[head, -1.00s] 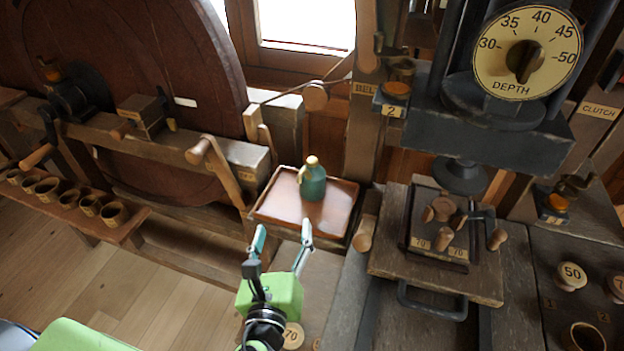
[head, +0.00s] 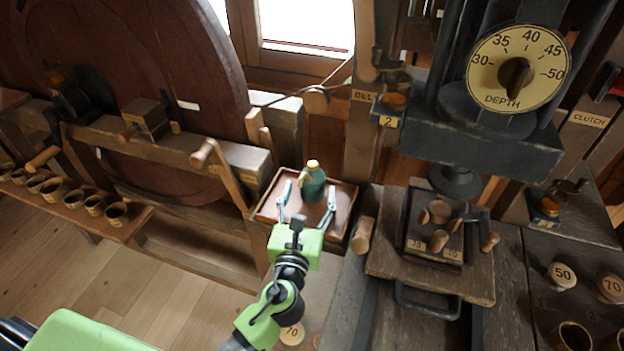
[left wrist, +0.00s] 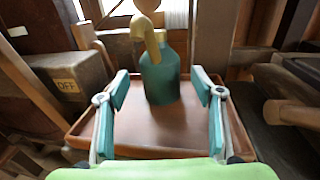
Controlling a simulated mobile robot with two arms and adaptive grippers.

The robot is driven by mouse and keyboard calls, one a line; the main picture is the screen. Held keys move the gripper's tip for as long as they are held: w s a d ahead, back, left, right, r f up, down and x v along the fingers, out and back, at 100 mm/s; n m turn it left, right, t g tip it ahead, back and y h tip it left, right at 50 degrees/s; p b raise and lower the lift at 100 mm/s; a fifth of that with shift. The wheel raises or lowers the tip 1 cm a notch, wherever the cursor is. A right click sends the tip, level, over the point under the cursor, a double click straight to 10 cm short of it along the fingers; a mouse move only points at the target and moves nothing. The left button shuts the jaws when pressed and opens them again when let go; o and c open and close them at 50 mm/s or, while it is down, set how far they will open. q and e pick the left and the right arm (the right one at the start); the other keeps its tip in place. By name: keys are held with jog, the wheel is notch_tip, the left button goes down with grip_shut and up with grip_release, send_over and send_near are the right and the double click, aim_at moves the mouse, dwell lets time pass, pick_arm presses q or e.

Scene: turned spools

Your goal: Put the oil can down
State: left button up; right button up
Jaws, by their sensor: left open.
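The oil can (head: 312,184) is a teal bottle with a yellow cap and spout. It stands upright on a reddish-brown tray (head: 264,212) in the head view. In the left wrist view the oil can (left wrist: 160,78) stands towards the back of the tray (left wrist: 150,147). My left gripper (head: 306,200) is open over the tray, on the near side of the can. In the left wrist view its fingers (left wrist: 163,90) are spread wide to either side of the can, with a gap on each side. My right gripper is not in view.
A wooden crank handle (head: 203,152) rises left of the tray. A wooden peg (head: 362,236) and the press bench (head: 385,262) lie to its right. A shelf of several small cups (head: 125,228) stands far left. A depth dial (head: 518,68) hangs upper right.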

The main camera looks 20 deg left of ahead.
aim_at(310, 189)
pick_arm(q)
jog(key=w, duration=0.3)
jog(key=shift+w+a, duration=0.1)
jog(key=shift+a, duration=0.05)
jog(key=shift+c, duration=1.4)
jog(key=c, duration=1.2)
jog(key=shift+r, duration=0.15)
jog(key=shift+c, duration=0.2)
